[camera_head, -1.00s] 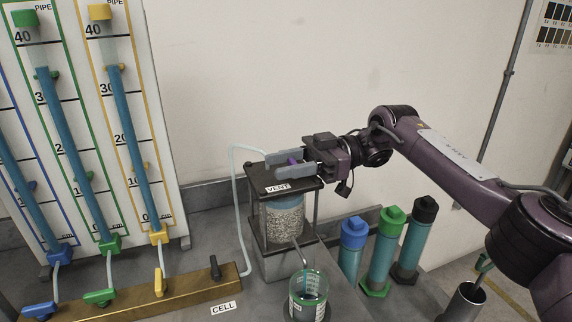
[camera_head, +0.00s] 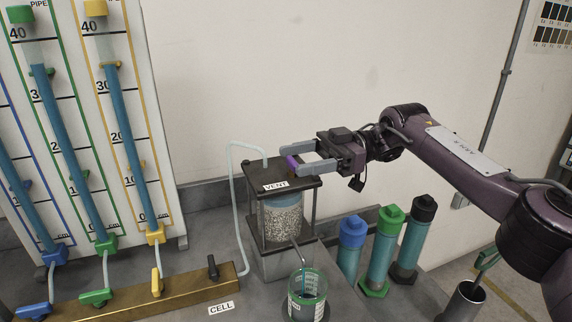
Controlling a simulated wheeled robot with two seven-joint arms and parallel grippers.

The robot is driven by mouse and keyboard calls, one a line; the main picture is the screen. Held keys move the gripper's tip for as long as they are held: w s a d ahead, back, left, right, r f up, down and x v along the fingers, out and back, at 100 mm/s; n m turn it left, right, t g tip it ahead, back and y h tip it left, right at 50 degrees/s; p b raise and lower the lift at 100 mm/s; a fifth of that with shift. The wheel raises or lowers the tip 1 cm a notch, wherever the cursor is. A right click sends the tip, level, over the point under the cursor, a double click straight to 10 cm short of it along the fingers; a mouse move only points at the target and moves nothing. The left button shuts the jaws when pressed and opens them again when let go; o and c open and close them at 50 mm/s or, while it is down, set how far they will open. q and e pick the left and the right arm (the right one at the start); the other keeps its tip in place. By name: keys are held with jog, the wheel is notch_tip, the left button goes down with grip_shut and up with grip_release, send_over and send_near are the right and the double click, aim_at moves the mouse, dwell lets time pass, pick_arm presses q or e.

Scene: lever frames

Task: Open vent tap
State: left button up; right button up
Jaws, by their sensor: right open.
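The vent tap, a small purple handle (camera_head: 291,162), stands on the dark top plate of the cell (camera_head: 266,175), behind the white VENT label (camera_head: 275,186). My right gripper (camera_head: 284,160) comes in from the right over the plate. Its two grey fingers are apart, with their tips close to the purple handle. I cannot tell whether they touch it. The cell below holds grey granules under blue liquid. My left gripper is not in view.
A clear tube (camera_head: 234,190) runs from the cell top to the brass manifold (camera_head: 170,296). A green-rimmed beaker (camera_head: 307,297) stands in front of the cell. Capped blue, green (camera_head: 384,250) and black cylinders stand to the right. Pipe scales (camera_head: 95,120) stand at left.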

jog(key=v, duration=0.4)
jog(key=shift+d, duration=0.1)
dwell(0.5)
